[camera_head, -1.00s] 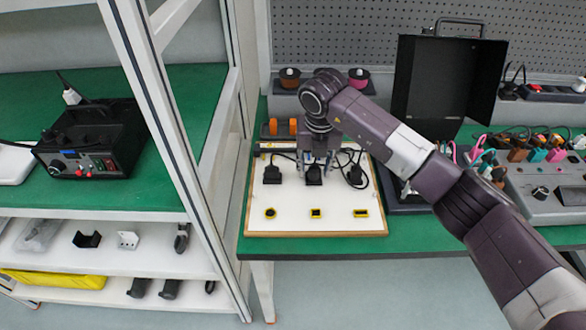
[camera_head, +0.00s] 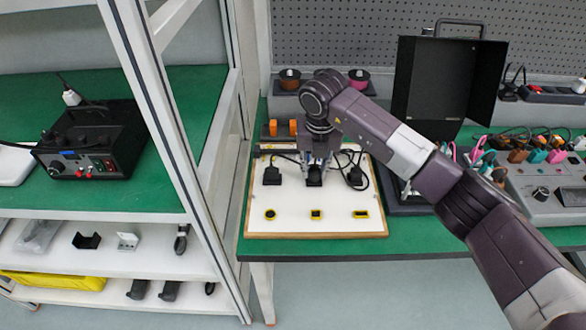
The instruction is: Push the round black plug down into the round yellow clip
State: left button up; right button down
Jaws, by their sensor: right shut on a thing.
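A white board (camera_head: 290,225) lies on the green bench and bears a row of three yellow-rimmed clips. The round yellow clip (camera_head: 270,214) is the left one, a square one (camera_head: 316,214) is in the middle and an oblong one (camera_head: 361,214) is at the right. Three black plugs lie behind them: left (camera_head: 272,176), middle (camera_head: 314,178) and right (camera_head: 355,177). Which plug is round is too small to tell. My right gripper (camera_head: 317,166) points down and is shut on the middle plug, partly hiding it. The round clip shows no plug in it. My left gripper is out of view.
Black cables trail behind the plugs. An open black case (camera_head: 446,85) stands to the right, beside a grey panel (camera_head: 545,200) with coloured plugs. A white shelf post (camera_head: 165,130) rises on the left. The board's front strip is clear.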

jog(key=shift+r, duration=0.4)
dwell(0.5)
jog(key=shift+r+p, duration=0.8)
jog(key=shift+r, duration=0.35)
jog(key=shift+r+p, duration=0.3)
jog(key=shift+r, duration=0.1)
notch_tip(320, 180, up, 4)
jog(key=shift+r+p, duration=0.15)
jog(key=shift+p, duration=1.05)
jog(key=s+a+m+h, duration=0.1)
jog(key=s+a+m, duration=0.5)
jog(key=s+a, duration=0.5)
jog(key=b+x, duration=0.1)
jog(key=x, duration=0.1)
jog(key=b+x, duration=0.1)
jog(key=x, duration=0.1)
jog(key=s+b+x, duration=0.1)
jog(key=b+x, duration=0.1)
jog(key=shift+a, duration=0.3)
jog(key=shift+f+b, duration=0.5)
jog(key=shift+f, duration=0.15)
jog(key=shift+f+b, duration=0.1)
jog(key=shift+b, duration=0.2)
